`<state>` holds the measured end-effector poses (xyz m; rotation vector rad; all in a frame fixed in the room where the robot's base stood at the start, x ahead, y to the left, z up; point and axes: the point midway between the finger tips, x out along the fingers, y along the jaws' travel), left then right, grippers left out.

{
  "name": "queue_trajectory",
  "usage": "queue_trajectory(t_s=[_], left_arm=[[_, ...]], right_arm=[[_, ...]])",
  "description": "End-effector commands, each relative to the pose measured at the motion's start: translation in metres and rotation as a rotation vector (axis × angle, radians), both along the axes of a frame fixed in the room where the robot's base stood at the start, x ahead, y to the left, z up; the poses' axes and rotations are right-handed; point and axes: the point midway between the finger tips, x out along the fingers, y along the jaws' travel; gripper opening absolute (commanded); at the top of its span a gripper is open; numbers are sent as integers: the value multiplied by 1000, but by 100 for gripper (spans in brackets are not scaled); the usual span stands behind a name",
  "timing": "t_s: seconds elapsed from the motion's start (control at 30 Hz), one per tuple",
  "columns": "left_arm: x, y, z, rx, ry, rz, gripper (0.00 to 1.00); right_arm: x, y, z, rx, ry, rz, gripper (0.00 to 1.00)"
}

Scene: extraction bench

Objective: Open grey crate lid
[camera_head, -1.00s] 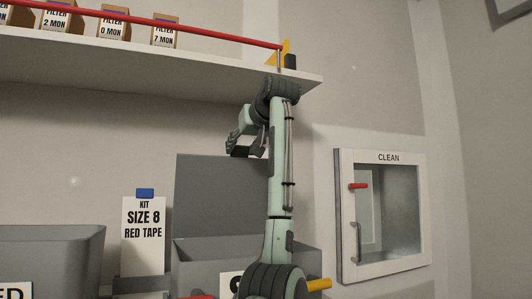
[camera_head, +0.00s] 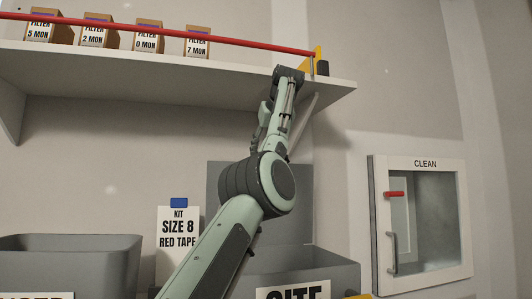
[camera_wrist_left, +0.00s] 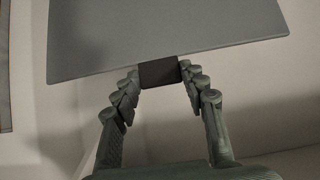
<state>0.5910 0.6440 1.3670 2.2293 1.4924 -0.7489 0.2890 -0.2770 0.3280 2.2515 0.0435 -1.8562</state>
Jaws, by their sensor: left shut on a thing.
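The grey crate (camera_head: 325,272) stands at the bottom centre of the head view, with a partly visible white label on its front. Its grey lid (camera_head: 304,205) stands raised, roughly upright, at the back of the crate. My left arm crosses in front and hides much of the lid and, in the head view, most of the gripper. In the left wrist view, the lid (camera_wrist_left: 165,35) fills the top, with a dark tab (camera_wrist_left: 158,73) at its edge. My left gripper (camera_wrist_left: 160,71) is shut on this tab, one finger on each side. My right gripper is not in view.
A shelf (camera_head: 180,68) with a red rail and several filter boxes hangs above, close to my arm. A CLEAN cabinet (camera_head: 462,220) hangs at the right. A kit card (camera_head: 178,235) and another grey bin (camera_head: 75,265) stand at the left.

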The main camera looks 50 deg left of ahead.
Motion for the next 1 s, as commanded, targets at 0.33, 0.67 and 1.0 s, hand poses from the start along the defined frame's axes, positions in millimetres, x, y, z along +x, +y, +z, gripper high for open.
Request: queue_trajectory(t_s=[0.33,0.67,1.0], left_arm=[[-1,0,2,-6,0,0,0],[-1,0,1,-8,2,0,61],[-1,-1,1,-8,3,0,64]], right_arm=[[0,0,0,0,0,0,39],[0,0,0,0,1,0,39],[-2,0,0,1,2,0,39]])
